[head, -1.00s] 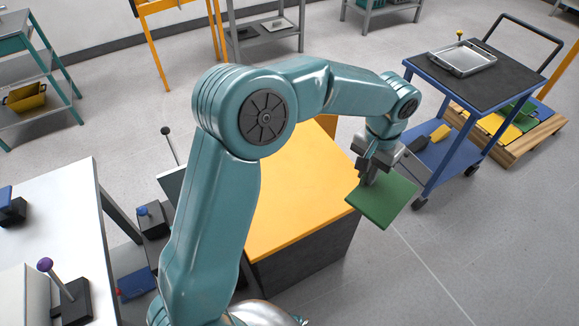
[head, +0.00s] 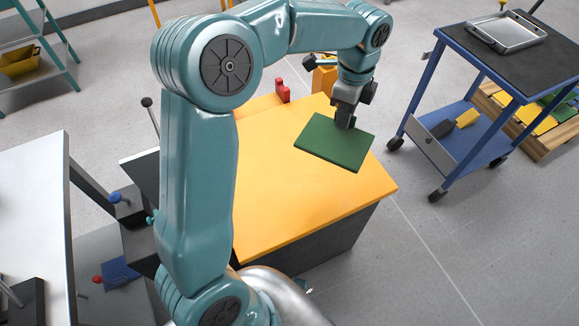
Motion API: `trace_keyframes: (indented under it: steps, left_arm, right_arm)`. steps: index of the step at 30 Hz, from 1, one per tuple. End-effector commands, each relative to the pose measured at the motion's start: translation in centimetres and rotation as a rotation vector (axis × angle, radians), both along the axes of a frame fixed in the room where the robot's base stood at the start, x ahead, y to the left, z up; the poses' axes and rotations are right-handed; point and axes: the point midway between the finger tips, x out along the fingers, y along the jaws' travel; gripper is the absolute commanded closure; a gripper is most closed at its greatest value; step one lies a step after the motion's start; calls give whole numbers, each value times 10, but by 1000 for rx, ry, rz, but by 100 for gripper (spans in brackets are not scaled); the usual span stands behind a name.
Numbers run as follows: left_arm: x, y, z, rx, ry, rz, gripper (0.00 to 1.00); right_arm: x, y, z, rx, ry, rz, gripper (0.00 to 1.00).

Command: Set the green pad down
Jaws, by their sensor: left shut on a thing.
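The green pad (head: 334,144) is a flat, thin square plate. My left gripper (head: 345,118) is shut on its far edge and holds it roughly level. In the picture the pad lies over the right part of the orange-yellow tabletop (head: 300,205). I cannot tell exactly how high it is above the top, or whether it touches. My left arm hides the left part of the table. My right gripper is not in view.
A red block (head: 282,90) stands at the table's far edge. A blue cart (head: 470,150) with a metal tray (head: 505,33) is at the right. A white table (head: 35,210) stands at the left. The orange-yellow top's front part is clear.

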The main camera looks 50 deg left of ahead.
Motion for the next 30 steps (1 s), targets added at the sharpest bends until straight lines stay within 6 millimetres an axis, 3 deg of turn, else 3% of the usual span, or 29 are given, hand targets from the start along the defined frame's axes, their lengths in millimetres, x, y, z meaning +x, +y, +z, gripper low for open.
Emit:
trace_keyframes:
  steps: [1, 4, 9, 14, 24, 30]
  left_arm:
    - [-4, 9, -15, 1, -1, -97, 100]
    - [-10, 23, -22, 1, -3, -293, 100]
    - [-18, 39, -27, 1, -2, -523, 100]
    - [-19, 45, -36, 1, 0, -611, 100]
    - [-17, 47, -130, -1, 3, -619, 100]
    - [-16, 47, -165, 2, 1, -617, 100]
  right_arm:
    - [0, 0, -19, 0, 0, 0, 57]
    - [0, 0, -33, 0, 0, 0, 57]
    - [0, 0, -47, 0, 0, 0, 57]
    - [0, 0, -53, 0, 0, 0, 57]
    - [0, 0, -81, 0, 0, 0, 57]
    - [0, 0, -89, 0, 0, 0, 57]
